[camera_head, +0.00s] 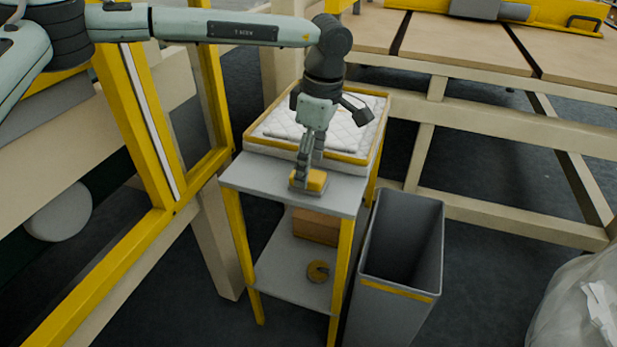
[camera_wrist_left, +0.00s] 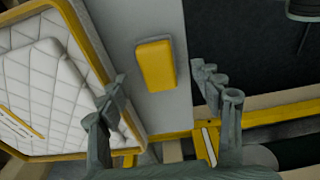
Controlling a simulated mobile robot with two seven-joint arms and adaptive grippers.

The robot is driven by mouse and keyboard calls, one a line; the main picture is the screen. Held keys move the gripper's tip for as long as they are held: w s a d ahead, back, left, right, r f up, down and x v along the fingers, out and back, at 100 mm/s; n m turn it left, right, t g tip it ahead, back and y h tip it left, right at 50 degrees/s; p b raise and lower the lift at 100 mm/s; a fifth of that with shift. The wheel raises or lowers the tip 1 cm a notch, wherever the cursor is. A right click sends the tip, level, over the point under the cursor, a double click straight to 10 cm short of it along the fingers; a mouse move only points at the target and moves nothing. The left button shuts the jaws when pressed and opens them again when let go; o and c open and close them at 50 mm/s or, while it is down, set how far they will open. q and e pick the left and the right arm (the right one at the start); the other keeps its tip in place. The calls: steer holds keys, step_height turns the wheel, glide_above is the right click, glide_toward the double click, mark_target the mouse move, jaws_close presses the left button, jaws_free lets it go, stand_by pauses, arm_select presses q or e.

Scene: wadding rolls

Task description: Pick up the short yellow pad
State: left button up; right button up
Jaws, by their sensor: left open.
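The short yellow pad (camera_head: 316,181) lies on the grey top of a small stand (camera_head: 262,180), near its front edge. In the left wrist view the yellow pad (camera_wrist_left: 156,66) has a grey underside and lies ahead, between the lines of the two fingers. My left gripper (camera_head: 308,168) points down over the stand top at the pad and partly covers it. In the left wrist view my left gripper (camera_wrist_left: 160,82) is open, with nothing between its fingers. Whether a finger touches the pad I cannot tell. My right gripper is not in view.
A yellow-edged tray (camera_head: 262,146) with white quilted pads (camera_head: 343,128) sits behind the pad on the stand. A brown box (camera_head: 316,226) and a tape roll (camera_head: 318,271) are on the lower shelf. A grey bin (camera_head: 398,262) stands to the right. Yellow posts rise at left.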

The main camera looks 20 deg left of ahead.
arm_select(q)
steer(key=f, duration=0.3)
steer(key=shift+w+a+f, duration=0.1)
steer(key=shift+w+a, duration=0.05)
steer(key=shift+a, duration=0.1)
steer(key=shift+c, duration=0.4)
steer(key=c, duration=1.2)
